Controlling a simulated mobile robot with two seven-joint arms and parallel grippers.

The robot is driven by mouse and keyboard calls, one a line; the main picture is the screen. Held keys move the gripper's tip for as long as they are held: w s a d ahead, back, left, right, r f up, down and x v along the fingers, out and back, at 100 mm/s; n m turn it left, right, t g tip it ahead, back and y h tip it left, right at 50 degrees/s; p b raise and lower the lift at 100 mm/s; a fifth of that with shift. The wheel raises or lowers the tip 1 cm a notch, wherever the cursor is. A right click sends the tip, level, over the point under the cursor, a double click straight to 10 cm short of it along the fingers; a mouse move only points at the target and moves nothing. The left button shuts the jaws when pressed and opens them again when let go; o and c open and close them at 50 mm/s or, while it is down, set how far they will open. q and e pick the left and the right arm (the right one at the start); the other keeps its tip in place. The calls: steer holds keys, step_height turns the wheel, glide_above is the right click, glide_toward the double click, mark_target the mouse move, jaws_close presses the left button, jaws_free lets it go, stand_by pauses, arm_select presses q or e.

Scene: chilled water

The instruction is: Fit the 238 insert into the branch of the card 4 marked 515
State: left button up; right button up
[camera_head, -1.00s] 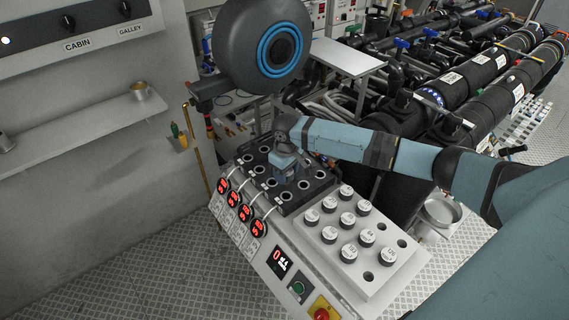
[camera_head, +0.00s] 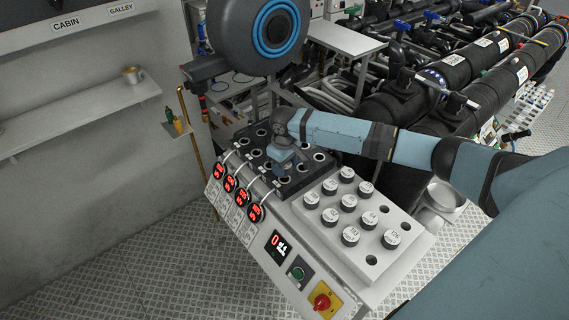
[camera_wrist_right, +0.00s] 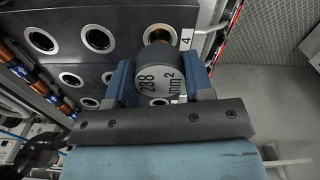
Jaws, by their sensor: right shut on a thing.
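My right gripper (camera_head: 284,166) is over the dark socket block (camera_head: 293,186) on the sloping bench. In the wrist view its blue fingers (camera_wrist_right: 160,84) are shut on the round grey 238 insert (camera_wrist_right: 160,78), whose cap reads "238 mm²". No 515 mark is legible. In the head view the gripper hides the insert. My left gripper is not in view.
A pale tray (camera_head: 345,262) to the right holds several capped inserts and has empty holes. Red-lit round displays (camera_head: 243,196) line the block's near left side, with cables. A red knob (camera_head: 321,301) sits at the front. Black pipes (camera_head: 450,90) stand behind.

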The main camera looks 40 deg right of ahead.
steer(key=shift+f, duration=1.55)
steer(key=o, duration=1)
step_height(320, 180, up, 14)
steer(key=shift+f+b, duration=0.1)
steer(key=shift+b, duration=0.45)
